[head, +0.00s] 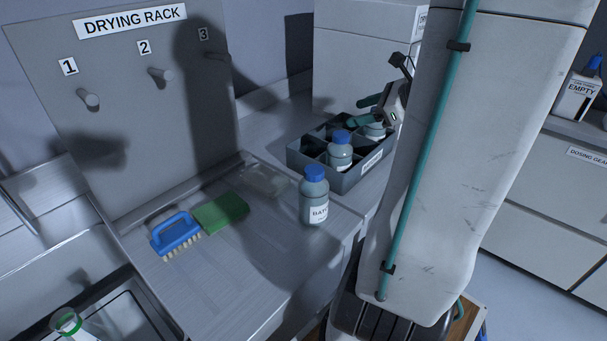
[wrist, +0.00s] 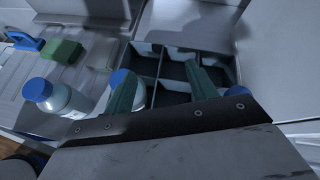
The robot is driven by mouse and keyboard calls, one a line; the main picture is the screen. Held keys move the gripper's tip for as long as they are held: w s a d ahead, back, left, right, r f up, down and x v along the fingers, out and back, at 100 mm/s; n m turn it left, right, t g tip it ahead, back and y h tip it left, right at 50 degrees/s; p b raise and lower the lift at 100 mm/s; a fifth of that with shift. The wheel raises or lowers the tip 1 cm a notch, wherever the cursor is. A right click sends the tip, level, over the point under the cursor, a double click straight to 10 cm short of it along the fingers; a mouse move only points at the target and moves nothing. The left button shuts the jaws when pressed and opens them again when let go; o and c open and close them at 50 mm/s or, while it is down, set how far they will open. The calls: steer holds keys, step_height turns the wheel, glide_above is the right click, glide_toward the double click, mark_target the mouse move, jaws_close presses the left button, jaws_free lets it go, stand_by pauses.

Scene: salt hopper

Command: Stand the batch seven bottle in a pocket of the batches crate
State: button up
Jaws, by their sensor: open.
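A blue-capped grey bottle (head: 315,203) stands upright on the counter in front of the crate; its label starts "BATC" and the number is unreadable. It also shows at left in the wrist view (wrist: 66,99). The dark grey divided crate (head: 321,175) has a white label, too small to read. One blue-capped bottle (head: 340,155) stands in a near pocket. Another bottle (head: 376,131) shows at the right, partly hidden by my gripper (head: 355,111). My gripper is open above the crate, its teal fingers apart (wrist: 161,68). Empty pockets show in the wrist view.
A blue brush (head: 175,232) and green sponge (head: 220,213) lie left of the standing bottle. A drying rack (head: 125,95) with numbered pegs rises behind. A pale box (head: 365,60) stands behind the crate.

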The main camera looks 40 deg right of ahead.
steer(key=a+r+n+g+y, duration=0.1)
steer(key=a+n+g+y, duration=0.4)
steer(key=a+n, duration=1.35)
steer(key=s+a+n+g+h, duration=0.5)
steer(key=s+a+n+h, duration=0.2)
steer(key=a+n, duration=0.5)
steer(key=shift+s+a+r+h, duration=0.15)
steer(key=shift+s+r+h, duration=0.2)
steer(key=shift+s, duration=0.9)
